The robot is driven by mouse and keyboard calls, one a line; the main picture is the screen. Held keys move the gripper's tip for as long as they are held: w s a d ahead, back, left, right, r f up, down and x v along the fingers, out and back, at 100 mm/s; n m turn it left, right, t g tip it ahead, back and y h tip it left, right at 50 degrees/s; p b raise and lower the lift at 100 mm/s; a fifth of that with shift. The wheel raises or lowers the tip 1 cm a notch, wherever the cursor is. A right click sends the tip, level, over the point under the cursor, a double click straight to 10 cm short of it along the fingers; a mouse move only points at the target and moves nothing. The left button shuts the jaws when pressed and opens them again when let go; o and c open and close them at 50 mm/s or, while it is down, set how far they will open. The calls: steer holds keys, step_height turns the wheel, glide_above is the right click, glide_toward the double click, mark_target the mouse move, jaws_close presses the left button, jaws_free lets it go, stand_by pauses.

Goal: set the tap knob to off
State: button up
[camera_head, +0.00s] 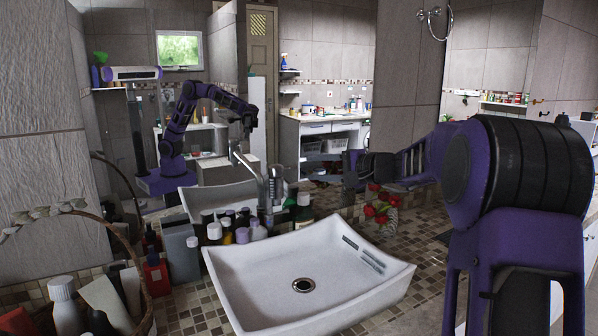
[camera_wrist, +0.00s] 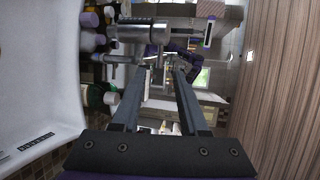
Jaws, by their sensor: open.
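The chrome tap (camera_head: 274,190) stands upright behind the white sink (camera_head: 262,262). A slim chrome part reaches up and left from its body; I cannot tell which part is the knob or how it is set. My gripper (camera_head: 305,170) comes in from the right at about the height of the tap's upper part, its fingers pointing left. In the wrist view my gripper (camera_wrist: 160,66) is open, with nothing held. The tap's chrome cylinder (camera_wrist: 143,33) lies just beyond the fingertips, and contact cannot be told.
Bottles (camera_head: 228,230) crowd the counter left of the tap. A wicker basket (camera_head: 105,235) stands at the front left. Red flowers (camera_head: 380,205) stand below my wrist on the right. The mirror behind reflects my body and the room. The sink bowl is empty.

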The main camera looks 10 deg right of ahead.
steer(key=v, duration=0.8)
steer(key=shift+s+d, duration=0.2)
steer(key=shift+s, duration=0.1)
steer(key=shift+a+r, duration=0.1)
